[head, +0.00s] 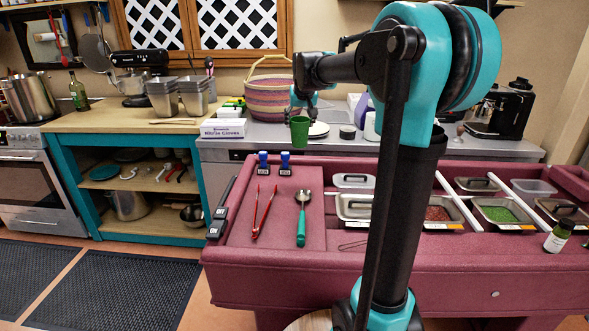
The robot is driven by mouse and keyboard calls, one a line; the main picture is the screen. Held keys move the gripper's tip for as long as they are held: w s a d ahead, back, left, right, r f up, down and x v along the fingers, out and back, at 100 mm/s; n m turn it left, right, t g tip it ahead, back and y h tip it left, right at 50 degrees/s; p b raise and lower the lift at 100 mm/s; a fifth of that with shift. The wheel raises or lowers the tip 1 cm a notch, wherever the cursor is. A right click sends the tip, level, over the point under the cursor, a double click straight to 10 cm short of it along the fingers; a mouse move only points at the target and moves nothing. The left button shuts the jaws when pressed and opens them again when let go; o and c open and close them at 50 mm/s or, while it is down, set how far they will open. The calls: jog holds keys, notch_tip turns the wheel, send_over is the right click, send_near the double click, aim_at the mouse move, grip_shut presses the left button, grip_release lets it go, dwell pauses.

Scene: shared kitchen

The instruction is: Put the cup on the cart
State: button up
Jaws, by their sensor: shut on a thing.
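A green cup (299,132) is held upright in my gripper (300,112), which is shut on it. In the head view the cup shows against the grey counter, above the far edge of the maroon cart (283,222). The cup looks clear of surfaces below it, but its exact height and depth are hard to tell. The gripper's fingers are small and partly hidden at the cup's rim. The left part of the cart top bears red tongs (264,212) and a green-handled spoon (302,218), with bare surface around them.
Two blue-topped stamps (285,163) stand at the cart's back left. Metal food pans (505,212) fill its right side. A woven basket (268,97), a white plate (318,130) and a box of gloves (223,128) are on the back counter. My arm hides the cart's middle.

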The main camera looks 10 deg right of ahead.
aim_at(303, 142)
notch_tip(303, 142, down, 16)
jog(key=shift+r, duration=0.25)
dwell(0.4)
jog(key=o, duration=1.2)
jog(key=shift+f, duration=0.1)
jog(key=v, duration=1.2)
